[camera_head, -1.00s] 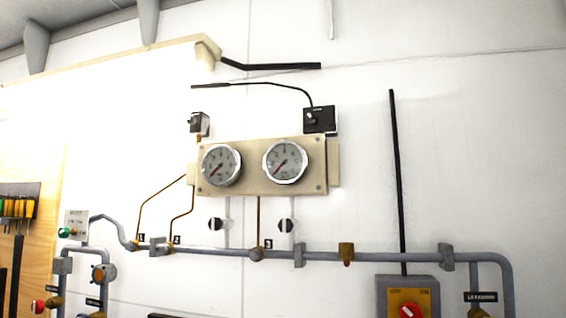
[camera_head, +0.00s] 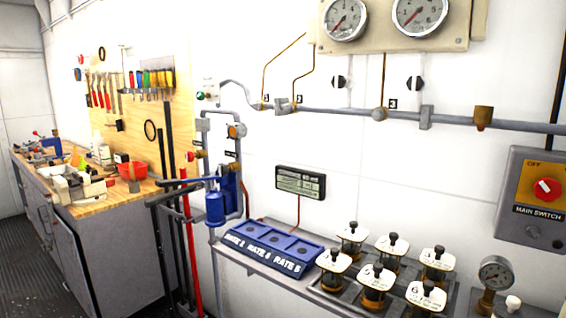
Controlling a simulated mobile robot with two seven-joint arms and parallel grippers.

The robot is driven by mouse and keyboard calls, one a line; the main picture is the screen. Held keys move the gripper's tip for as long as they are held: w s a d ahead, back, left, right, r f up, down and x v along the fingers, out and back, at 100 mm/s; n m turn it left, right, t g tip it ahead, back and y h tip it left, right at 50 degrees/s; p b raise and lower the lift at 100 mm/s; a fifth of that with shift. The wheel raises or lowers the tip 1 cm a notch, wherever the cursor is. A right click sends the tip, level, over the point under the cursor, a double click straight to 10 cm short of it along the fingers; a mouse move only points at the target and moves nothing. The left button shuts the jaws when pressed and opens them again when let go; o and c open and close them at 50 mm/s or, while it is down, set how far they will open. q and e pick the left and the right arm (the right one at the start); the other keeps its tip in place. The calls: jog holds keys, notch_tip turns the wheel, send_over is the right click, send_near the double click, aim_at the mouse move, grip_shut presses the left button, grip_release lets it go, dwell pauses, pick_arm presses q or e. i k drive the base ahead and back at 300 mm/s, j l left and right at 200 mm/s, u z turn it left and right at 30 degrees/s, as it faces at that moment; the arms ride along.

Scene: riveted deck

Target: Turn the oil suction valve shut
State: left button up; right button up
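No valve in view has a label that I can read as oil suction. At the left end of the wall pipework there is a small red-handled valve (camera_head: 195,155) and a round orange-faced fitting (camera_head: 236,131), with small dark labels that are too small to read. A blue pump-like unit (camera_head: 215,207) with a blue lever stands just below them. A brass fitting (camera_head: 483,116) sits on the horizontal pipe at the right. Neither of my grippers is in view.
A workbench (camera_head: 85,215) with tools stands at the left. A blue rack marked RATE (camera_head: 270,248) and several white-topped units (camera_head: 390,247) sit on a shelf below the pipe. A main switch box (camera_head: 535,195) hangs at the right. Floor (camera_head: 40,285) shows bottom left.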

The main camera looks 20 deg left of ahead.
aim_at(189, 157)
jog(key=u, duration=1.3)
jog(key=i+j+z, duration=0.35)
jog(key=i, duration=0.4)
jog(key=i+j+z, duration=0.4)
jog(key=i+j, duration=0.3)
jog(key=j, duration=0.1)
